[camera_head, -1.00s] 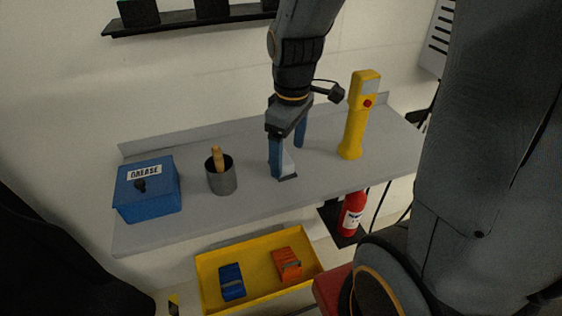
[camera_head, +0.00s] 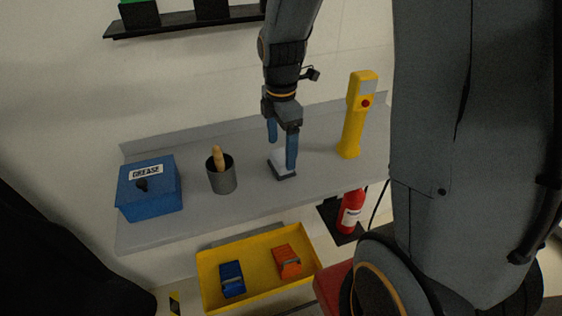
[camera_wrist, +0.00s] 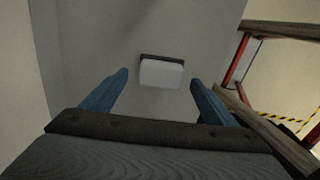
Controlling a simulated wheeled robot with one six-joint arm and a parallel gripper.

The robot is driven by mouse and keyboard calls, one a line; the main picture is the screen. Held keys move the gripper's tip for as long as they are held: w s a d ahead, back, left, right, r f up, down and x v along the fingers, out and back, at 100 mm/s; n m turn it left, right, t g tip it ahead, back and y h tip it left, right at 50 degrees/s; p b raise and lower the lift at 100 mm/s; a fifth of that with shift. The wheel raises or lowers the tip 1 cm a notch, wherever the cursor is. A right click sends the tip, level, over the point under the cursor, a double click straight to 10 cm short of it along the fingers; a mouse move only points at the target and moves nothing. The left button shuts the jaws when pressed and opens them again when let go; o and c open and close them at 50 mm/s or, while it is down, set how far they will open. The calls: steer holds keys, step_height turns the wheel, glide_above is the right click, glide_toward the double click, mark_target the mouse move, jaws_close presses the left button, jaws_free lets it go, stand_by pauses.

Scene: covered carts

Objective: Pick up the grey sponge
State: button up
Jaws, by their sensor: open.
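The grey sponge (camera_head: 281,161), a small block with a pale top and a dark grey lower layer, lies on the grey shelf (camera_head: 240,205), right of the dark cup. In the wrist view the sponge (camera_wrist: 161,74) shows ahead, between the lines of the two blue fingers. My gripper (camera_head: 281,154) is open and empty, pointing down just above the sponge, one finger on each side in the picture. The right finger hides part of the sponge in the head view. I see no contact.
A dark cup (camera_head: 222,180) with a wooden handle and a blue grease box (camera_head: 150,195) stand left. A yellow device (camera_head: 354,125) stands right. Below are a yellow tray (camera_head: 258,299) and a red extinguisher (camera_head: 350,212). The shelf in front of the sponge is bare.

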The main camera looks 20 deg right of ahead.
mark_target(282, 156)
steer(key=shift+s+f+p, duration=0.1)
steer(key=shift+f+p, duration=0.35)
steer(key=shift+f, duration=1.45)
steer(key=c, duration=1.2)
steer(key=shift+o, duration=0.2)
steer(key=shift+r, duration=0.1)
step_height(282, 156, up, 10)
steer(key=shift+f+b, duration=0.1)
steer(key=shift+b, duration=0.95)
